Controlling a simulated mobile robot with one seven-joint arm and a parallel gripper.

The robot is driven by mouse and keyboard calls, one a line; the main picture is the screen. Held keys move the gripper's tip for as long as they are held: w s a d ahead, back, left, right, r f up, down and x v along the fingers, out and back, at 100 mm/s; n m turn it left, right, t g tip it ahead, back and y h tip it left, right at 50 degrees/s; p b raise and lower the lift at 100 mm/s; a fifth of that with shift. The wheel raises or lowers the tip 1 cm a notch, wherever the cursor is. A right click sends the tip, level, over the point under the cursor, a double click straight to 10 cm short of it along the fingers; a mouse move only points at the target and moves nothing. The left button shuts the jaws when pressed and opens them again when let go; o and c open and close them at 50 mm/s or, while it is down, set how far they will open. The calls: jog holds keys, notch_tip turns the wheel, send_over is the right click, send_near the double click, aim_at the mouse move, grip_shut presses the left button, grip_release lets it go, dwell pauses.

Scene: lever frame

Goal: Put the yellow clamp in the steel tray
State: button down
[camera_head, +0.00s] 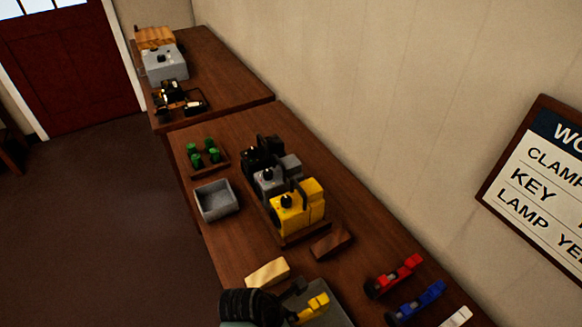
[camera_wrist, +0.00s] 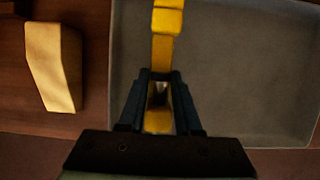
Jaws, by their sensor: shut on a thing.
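The yellow clamp (camera_head: 317,305) is at the bottom of the head view, over the flat grey steel tray (camera_head: 337,310). My gripper (camera_head: 293,300) is shut on it. In the wrist view the clamp (camera_wrist: 166,42) extends forward from between the dark fingers (camera_wrist: 160,82), with another yellow part showing between them. The tray (camera_wrist: 245,70) fills the right of that view beneath the clamp. I cannot tell whether the clamp touches the tray floor. My arm hides part of the tray in the head view.
A pale wooden block (camera_head: 267,273) lies left of the tray; it also shows in the wrist view (camera_wrist: 54,66). Red (camera_head: 395,276) and blue (camera_head: 415,303) clamps lie to the right. A yellow machine (camera_head: 298,208), brown block (camera_head: 332,242) and grey bin (camera_head: 216,201) stand farther back.

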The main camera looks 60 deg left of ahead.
jog(key=c, duration=0.6)
grip_release()
jog(key=v, duration=1.2)
jog(key=shift+p, duration=0.3)
jog(key=shift+w+r, duration=0.15)
jog(key=shift+r, duration=0.05)
